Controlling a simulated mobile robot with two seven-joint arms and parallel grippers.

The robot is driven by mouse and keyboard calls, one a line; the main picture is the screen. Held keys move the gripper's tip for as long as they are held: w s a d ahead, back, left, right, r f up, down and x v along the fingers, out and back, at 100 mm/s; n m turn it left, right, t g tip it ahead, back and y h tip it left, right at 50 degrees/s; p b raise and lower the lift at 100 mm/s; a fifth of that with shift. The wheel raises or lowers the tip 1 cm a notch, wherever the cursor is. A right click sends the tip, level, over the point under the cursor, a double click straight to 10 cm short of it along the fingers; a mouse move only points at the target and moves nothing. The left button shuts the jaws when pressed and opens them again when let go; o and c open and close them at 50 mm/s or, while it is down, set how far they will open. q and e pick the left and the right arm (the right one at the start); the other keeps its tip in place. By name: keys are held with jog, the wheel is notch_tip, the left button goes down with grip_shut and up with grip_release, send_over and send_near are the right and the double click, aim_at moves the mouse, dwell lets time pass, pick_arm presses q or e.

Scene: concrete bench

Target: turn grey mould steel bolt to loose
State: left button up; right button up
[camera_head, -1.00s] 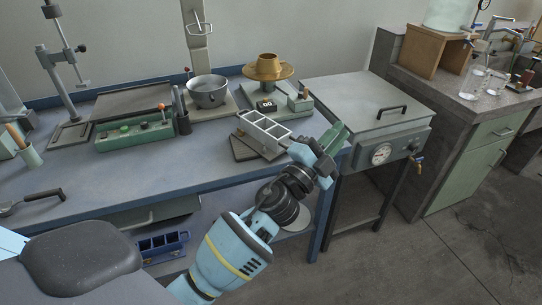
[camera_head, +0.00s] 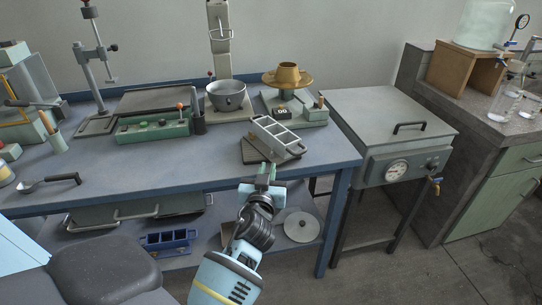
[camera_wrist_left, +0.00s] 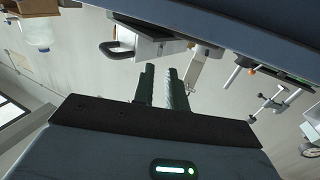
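The grey mould (camera_head: 273,136) is a metal frame with open compartments in a row, lying at an angle on a dark plate near the front edge of the bench. I cannot make out its steel bolt in the head view. My left gripper (camera_head: 266,172) is at the bench's front edge, just in front of the mould's near side and apart from it. Its two green fingers also show in the wrist view (camera_wrist_left: 162,80), with a narrow gap and nothing visible between them. My right gripper is not in view.
A scale (camera_head: 292,112) with a brown dish stands behind the mould, and a steel bowl (camera_head: 227,95) is to the left of it. A grey oven (camera_head: 385,112) stands right of the blue bench (camera_head: 150,183). The bench top left of the mould is mostly clear.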

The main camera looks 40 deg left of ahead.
aim_at(271, 154)
pick_arm(q)
jog(key=x, duration=0.5)
jog(key=shift+x, duration=0.9)
jog(key=shift+d, duration=0.1)
grip_shut()
